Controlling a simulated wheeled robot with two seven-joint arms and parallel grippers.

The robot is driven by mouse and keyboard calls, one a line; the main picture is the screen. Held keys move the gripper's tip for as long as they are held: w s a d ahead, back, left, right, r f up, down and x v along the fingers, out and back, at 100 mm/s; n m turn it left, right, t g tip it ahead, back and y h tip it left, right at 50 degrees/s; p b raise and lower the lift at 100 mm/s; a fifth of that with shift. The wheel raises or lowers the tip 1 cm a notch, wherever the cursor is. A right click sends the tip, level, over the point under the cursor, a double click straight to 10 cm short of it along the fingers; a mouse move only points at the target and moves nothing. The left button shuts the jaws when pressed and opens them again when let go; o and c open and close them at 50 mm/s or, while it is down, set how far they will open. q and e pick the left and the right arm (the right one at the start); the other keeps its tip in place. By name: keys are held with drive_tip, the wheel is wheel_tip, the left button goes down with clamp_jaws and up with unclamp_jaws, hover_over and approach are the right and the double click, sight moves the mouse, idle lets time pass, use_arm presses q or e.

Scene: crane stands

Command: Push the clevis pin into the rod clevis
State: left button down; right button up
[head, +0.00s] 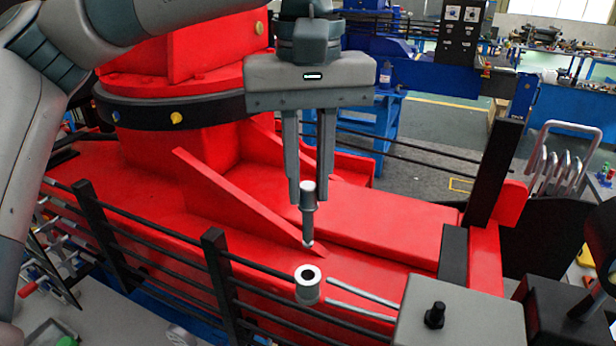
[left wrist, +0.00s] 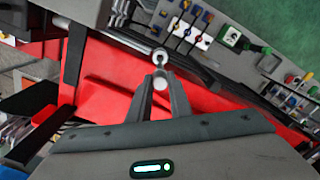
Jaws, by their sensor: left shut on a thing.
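The clevis pin (head: 308,208), a grey metal pin with a wider upper part and a narrow lower end, hangs upright between the fingertips of my left gripper (head: 308,190). That gripper points down and is shut on the pin's upper part. The rod clevis (head: 308,292), a light metal round piece with a dark hole on top, stands below the pin, apart from it. In the left wrist view, the pin's round head (left wrist: 161,84) shows between the fingers, and the clevis (left wrist: 160,57) shows just beyond them. My right gripper is not in view.
Two thin silver rods (head: 362,291) run between the clevis and a grey box (head: 460,318) with a black knob. A black railing (head: 216,270) passes left of the clevis. Red crane structure (head: 380,215) lies behind. The space between pin and clevis looks clear.

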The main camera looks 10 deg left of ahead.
sight(308, 243)
use_arm(q)
drive_tip(key=shift+s+f+b, duration=0.1)
drive_tip(key=shift+f+b, duration=0.45)
drive_tip(key=shift+f, duration=0.3)
wheel_tip(308, 243, down, 2)
drive_tip(key=shift+f+b, duration=0.25)
drive_tip(key=shift+b, duration=0.8)
drive_tip(key=shift+f, duration=0.25)
drive_tip(key=shift+f, duration=0.1)
drive_tip(key=shift+f+b, duration=0.6)
drive_tip(key=shift+b, duration=0.2)
drive_tip(key=shift+f+b, duration=0.9)
drive_tip(key=shift+f, duration=0.2)
drive_tip(key=shift+f+b, duration=0.95)
drive_tip(key=shift+f, duration=0.15)
drive_tip(key=shift+f+b, duration=1.05)
drive_tip(key=shift+f, duration=0.15)
